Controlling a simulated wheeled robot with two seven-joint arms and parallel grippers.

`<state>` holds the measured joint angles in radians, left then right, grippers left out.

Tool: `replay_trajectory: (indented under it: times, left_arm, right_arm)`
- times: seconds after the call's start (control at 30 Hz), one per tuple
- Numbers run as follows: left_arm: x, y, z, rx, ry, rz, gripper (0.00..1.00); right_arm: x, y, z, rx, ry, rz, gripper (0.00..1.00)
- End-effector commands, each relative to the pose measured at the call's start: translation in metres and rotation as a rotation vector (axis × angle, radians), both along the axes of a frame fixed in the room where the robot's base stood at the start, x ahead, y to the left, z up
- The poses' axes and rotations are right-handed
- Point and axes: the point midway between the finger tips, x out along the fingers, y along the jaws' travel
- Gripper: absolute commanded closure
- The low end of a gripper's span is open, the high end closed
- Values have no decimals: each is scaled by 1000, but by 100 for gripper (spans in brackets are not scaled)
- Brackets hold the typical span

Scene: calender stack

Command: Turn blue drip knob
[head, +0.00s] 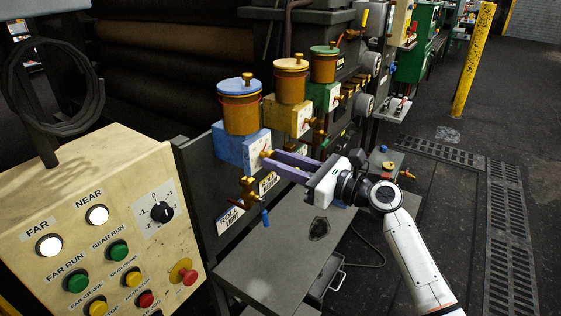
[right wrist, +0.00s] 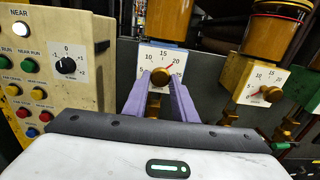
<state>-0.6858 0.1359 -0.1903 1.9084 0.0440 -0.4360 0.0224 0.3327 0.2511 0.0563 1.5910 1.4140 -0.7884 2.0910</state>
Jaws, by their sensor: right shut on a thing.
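The blue drip unit is a blue box (head: 240,150) with a blue-lidded yellow pot (head: 239,105) on top. Its brass drip knob (right wrist: 160,79) sits on a white dial (right wrist: 173,61) marked with numbers, and a red pointer lies near 20. My right gripper (head: 268,157) has long purple fingers shut on this knob, one finger on each side. In the right wrist view the fingertips (right wrist: 160,82) meet the knob's sides. The fingers hide the lower part of the dial. My left gripper is not in view.
Similar yellow (head: 299,117) and green (head: 327,96) units stand behind the blue one. A brass valve with a blue handle (head: 265,217) is below. A control panel (head: 110,230) with buttons fills the left. A grey table surface (head: 275,255) lies under my right arm.

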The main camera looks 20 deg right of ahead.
Motion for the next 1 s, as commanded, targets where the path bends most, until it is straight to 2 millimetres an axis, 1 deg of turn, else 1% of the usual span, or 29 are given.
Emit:
replay_trajectory:
  times: [0.43, 0.47, 0.53, 0.87, 1.0]
  left_arm:
    - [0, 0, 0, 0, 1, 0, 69]
    - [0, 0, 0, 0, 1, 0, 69]
    - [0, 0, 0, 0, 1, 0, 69]
    - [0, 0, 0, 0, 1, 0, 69]
    - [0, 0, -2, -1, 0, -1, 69]
  right_arm:
    - [0, 0, -2, 5, 8, 0, 98]
    - [0, 0, -2, 5, 8, 0, 70]
    - [0, 0, -1, 5, 8, 0, 58]
    - [-2, -1, -1, 6, 6, 0, 58]
    - [-13, -11, -2, 6, 7, -1, 58]
